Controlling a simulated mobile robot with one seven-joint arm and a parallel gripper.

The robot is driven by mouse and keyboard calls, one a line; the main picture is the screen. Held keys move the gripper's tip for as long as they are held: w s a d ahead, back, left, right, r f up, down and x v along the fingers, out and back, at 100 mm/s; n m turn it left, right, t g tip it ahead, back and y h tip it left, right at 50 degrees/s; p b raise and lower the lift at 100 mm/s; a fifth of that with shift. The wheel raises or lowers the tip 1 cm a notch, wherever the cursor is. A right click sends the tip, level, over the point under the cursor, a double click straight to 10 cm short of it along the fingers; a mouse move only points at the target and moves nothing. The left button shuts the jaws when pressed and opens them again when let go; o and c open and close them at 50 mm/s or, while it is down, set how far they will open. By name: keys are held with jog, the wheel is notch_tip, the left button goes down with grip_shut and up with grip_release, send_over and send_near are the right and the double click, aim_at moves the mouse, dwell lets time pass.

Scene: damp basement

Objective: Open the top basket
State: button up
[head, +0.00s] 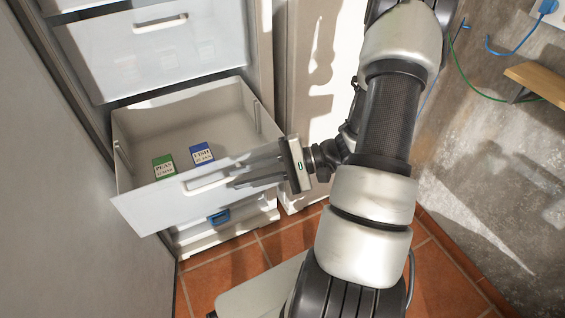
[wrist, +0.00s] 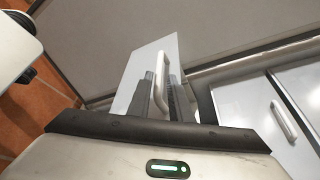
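A white basket (head: 188,122) of the freezer is pulled far out, its inside showing. Its front has a pale handle (head: 208,181), also in the wrist view (wrist: 162,75). Above it, another basket front (head: 150,50) with its own handle (head: 160,23) sits back in the freezer; a handle on a white front also shows at right in the wrist view (wrist: 284,121). A further edge shows at the picture's top; I cannot tell which basket is topmost. My gripper (head: 236,174) is at the pulled-out basket's front, fingers apart on either side of its handle, seemingly not clamped.
A green PEAS box (head: 163,166) and a blue FISH box (head: 201,154) lie in the pulled-out basket. A blue item (head: 218,217) shows in the basket below. A grey wall or panel (head: 85,190) stands close at left. Tiled floor (head: 440,275) is open at lower right.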

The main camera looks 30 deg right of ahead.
jog(key=p+v, duration=0.1)
jog(key=v, duration=0.8)
jog(key=shift+d, duration=0.2)
